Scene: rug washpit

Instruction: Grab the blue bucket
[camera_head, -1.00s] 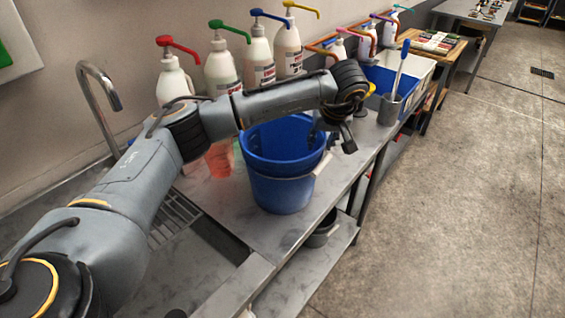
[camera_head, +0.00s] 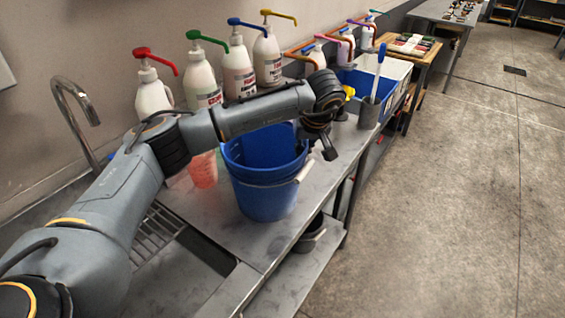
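The blue bucket (camera_head: 262,195) stands upright on the metal counter, open at the top, with its thin handle hanging down at the right side. My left arm reaches in from the left and passes over the back of the bucket's rim. My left gripper (camera_head: 318,142) points down at the bucket's upper right rim. One dark finger shows just outside the rim; the other is largely hidden by the wrist, so I cannot tell its opening or whether it touches the bucket. My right gripper is not in view.
Several white pump bottles (camera_head: 203,82) line the wall behind my arm. A translucent reddish container (camera_head: 203,171) stands left of the bucket. A grey cup (camera_head: 368,114) with a brush and a blue bin (camera_head: 366,80) stand beyond. A sink tap (camera_head: 77,107) is at left. Floor at right is clear.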

